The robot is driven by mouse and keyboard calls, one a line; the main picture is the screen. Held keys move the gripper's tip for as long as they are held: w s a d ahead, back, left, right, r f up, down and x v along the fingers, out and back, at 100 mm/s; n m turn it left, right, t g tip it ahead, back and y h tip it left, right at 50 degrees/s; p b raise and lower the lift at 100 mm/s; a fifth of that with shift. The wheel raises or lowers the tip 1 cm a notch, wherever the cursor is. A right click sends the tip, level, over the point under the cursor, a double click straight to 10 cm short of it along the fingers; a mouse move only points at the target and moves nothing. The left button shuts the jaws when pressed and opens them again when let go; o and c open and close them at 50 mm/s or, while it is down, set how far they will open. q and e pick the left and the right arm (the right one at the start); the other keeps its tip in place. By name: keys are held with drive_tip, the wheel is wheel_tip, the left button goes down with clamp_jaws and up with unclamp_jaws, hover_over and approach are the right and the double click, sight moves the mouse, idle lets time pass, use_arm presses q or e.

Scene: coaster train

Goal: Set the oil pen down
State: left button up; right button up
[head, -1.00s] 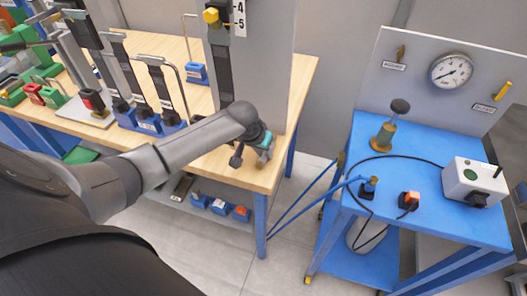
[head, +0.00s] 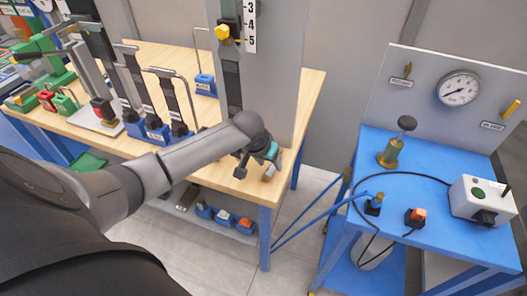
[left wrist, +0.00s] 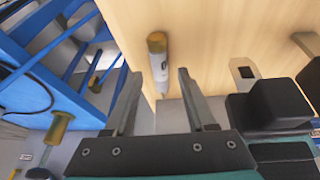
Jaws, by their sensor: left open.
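A short cylinder with a tan end and a grey body, which looks like the oil pen (left wrist: 158,65), shows in the left wrist view against the wooden bench top. Its tan end is at the top of that picture, and its grey end points toward the gap between my fingers. My left gripper (left wrist: 155,95) is open, with one finger on each side below the pen, and neither finger appears to touch it. In the head view my left gripper (head: 268,163) is over the right front corner of the wooden bench (head: 297,110). My right gripper is not in view.
A grey upright panel (head: 275,70) stands on the bench just behind the gripper. Holders with tall levers (head: 155,130) stand to its left. A blue cart (head: 440,160) with a gauge (head: 459,88), a grey box (head: 483,199) and cables is to the right, beyond a floor gap.

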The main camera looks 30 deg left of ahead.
use_arm(q)
drive_tip(key=p+v, duration=0.2)
drive_tip(key=v, duration=0.8)
drive_tip(key=shift+r, duration=0.25)
